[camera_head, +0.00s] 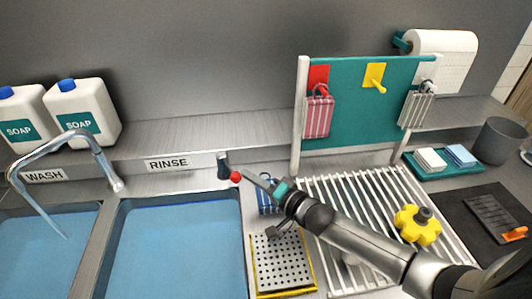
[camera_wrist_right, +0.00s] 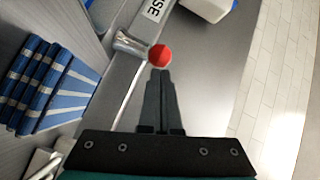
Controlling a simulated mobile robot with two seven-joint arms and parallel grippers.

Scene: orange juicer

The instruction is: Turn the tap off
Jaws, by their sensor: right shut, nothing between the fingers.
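The tap's curved metal spout (camera_head: 80,133) arches over the left basin in the head view. A pale streak (camera_head: 45,215) runs from its end down to the basin; I cannot tell for sure that it is flowing water. A lever with a dark base (camera_head: 223,160) and a red ball knob (camera_head: 235,176) sits on the wall behind the right basin. The knob (camera_wrist_right: 159,57) is just ahead of my right gripper's fingertips in the wrist view. My right gripper (camera_head: 250,178) is shut and empty, its tips at or very near the knob; contact is unclear.
Two water-filled basins (camera_head: 178,245) lie at left, with soap bottles (camera_head: 83,113) behind. Folded blue striped cloths (camera_wrist_right: 50,88) lie close to my right gripper. A slatted drying rack (camera_head: 350,195) with a yellow knob-shaped object (camera_head: 417,226) and a teal hanging board (camera_head: 360,120) stand to the right.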

